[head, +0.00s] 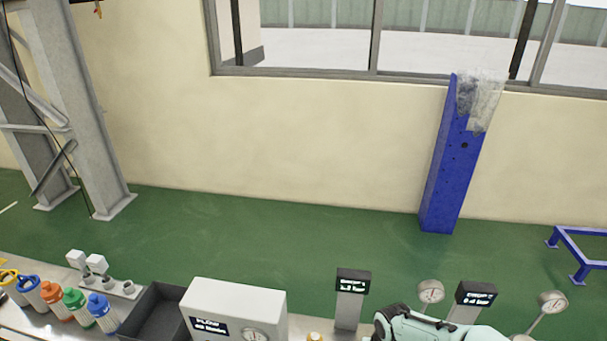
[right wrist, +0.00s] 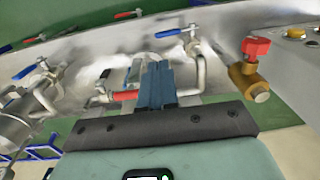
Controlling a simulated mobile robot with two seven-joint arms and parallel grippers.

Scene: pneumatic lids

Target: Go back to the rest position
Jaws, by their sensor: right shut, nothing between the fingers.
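My right gripper (right wrist: 156,84) shows in the right wrist view. Its two blue-grey fingers are together, with nothing seen between them. Behind the fingers are a grey metal surface, pipes and valves with blue and red handles. I cannot tell whether the fingertips touch any of them. In the head view, a pale green part of my arm shows at the bottom edge, right of centre. The right gripper itself is out of that view. My left gripper is in neither view.
A bench along the bottom of the head view holds a white flow box (head: 232,308), a dark tray (head: 157,312), coloured canisters (head: 76,300) and gauges (head: 431,291). A red-handled brass valve (right wrist: 250,72) is right of the fingers. Green floor lies beyond the bench.

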